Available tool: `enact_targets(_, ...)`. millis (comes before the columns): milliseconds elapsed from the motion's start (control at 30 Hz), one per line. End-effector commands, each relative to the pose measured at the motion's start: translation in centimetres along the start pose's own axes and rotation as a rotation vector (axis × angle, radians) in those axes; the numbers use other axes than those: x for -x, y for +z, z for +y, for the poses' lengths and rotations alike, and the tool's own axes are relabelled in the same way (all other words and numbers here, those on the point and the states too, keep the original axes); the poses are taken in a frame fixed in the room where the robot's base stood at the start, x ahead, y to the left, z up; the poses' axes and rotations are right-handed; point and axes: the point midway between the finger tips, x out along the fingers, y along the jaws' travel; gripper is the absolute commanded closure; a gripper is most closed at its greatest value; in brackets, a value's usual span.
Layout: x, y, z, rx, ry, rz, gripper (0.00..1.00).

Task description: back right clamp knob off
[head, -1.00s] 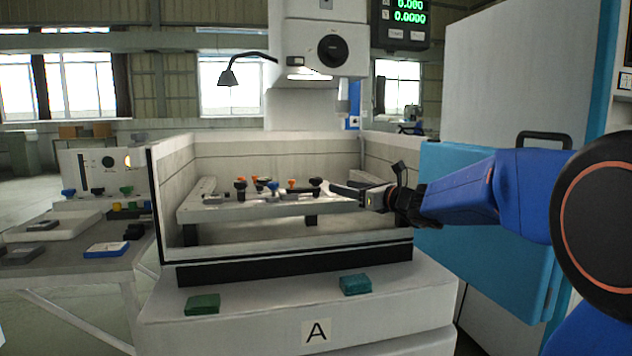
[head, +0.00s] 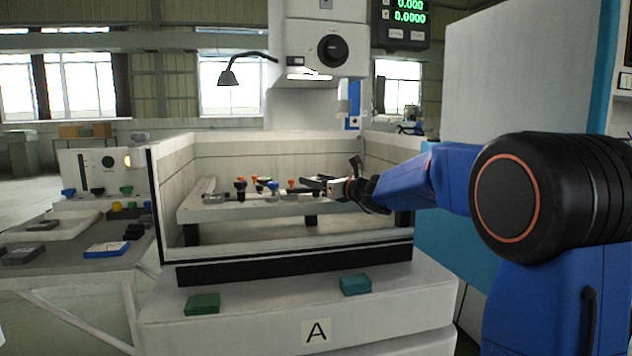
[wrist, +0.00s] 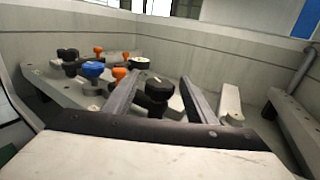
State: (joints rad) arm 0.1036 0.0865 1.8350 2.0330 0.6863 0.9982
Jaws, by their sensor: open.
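My gripper (wrist: 160,92) is open, with one finger on each side of a black clamp knob (wrist: 158,90) in the wrist view. The knob stands upright between the fingers; I cannot tell whether they touch it. In the head view my gripper (head: 312,184) reaches in from the right over the right part of the grey work frame (head: 215,212) and hides much of the knob there. Beyond it in the wrist view are a blue knob (wrist: 93,70), an orange knob (wrist: 119,73) and a black knob with a pale top (wrist: 138,62).
Pale tank walls (head: 290,153) surround the frame, with a machine head (head: 320,45) above. A grey bar (wrist: 230,103) lies right of the fingers in the wrist view. A side table (head: 70,262) with several knobs and blocks stands left. Green (head: 203,304) and teal (head: 355,285) pads lie in front.

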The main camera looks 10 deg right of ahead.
Motion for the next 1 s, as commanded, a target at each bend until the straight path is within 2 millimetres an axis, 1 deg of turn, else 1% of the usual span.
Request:
enact_targets(200,-0.04,0.02,0.01,0.000,0.000,0.000,0.49)
enact_targets(233,-0.03,0.02,0.01,0.000,0.000,0.000,0.51)
enact_targets(267,-0.03,0.02,0.01,0.000,0.000,0.000,0.58)
enact_targets(300,-0.03,0.02,0.01,0.000,0.000,0.000,0.68)
enact_targets(400,-0.02,0.01,0.02,0.000,0.000,0.000,0.90)
enact_targets(733,-0.03,-0.01,-0.08,0.000,0.041,0.000,0.90)
enact_targets(1000,-0.01,-0.05,-0.26,0.000,0.199,0.001,0.90)
